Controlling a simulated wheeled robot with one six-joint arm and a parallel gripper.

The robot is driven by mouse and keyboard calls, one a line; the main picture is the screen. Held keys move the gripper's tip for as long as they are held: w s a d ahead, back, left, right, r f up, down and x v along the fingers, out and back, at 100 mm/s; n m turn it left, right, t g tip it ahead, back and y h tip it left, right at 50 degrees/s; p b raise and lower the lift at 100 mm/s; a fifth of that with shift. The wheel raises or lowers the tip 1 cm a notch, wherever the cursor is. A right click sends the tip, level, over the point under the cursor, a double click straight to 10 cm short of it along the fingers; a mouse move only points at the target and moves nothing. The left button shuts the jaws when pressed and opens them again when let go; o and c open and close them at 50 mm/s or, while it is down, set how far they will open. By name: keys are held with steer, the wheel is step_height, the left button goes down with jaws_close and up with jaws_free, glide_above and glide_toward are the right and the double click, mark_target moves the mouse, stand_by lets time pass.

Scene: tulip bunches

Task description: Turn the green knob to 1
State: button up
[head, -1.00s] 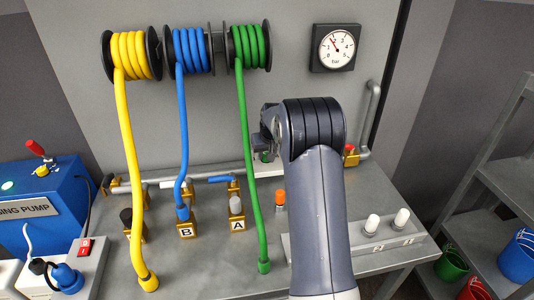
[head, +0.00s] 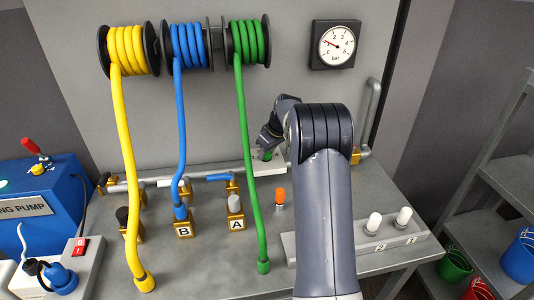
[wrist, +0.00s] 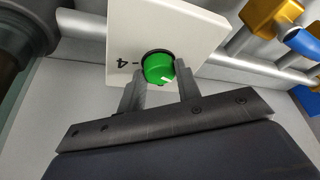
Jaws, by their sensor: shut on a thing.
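The green knob (wrist: 158,68) sits on a white plate (wrist: 125,38) on the pipe at the back of the bench. In the wrist view my gripper (wrist: 160,82) has one finger on each side of the knob and is shut on it. A white mark shows on the knob's lower right edge. A "4" with a tick is legible on the plate left of the knob; other numbers are hidden or out of view.
A round gauge (head: 334,45) on the wall has its needle pointing left, near 1. A green hose (head: 246,160) hangs just left of my gripper. An orange-topped knob (head: 280,196) stands on the bench in front. White-topped knobs (head: 374,223) are at right.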

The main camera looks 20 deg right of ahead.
steer(key=shift+n, duration=0.5)
steer(key=o, duration=1)
steer(key=v, duration=0.3)
steer(key=b+v, duration=0.1)
steer(key=v, duration=0.6)
steer(key=shift+d+r, duration=0.35)
steer(key=shift+r, duration=0.05)
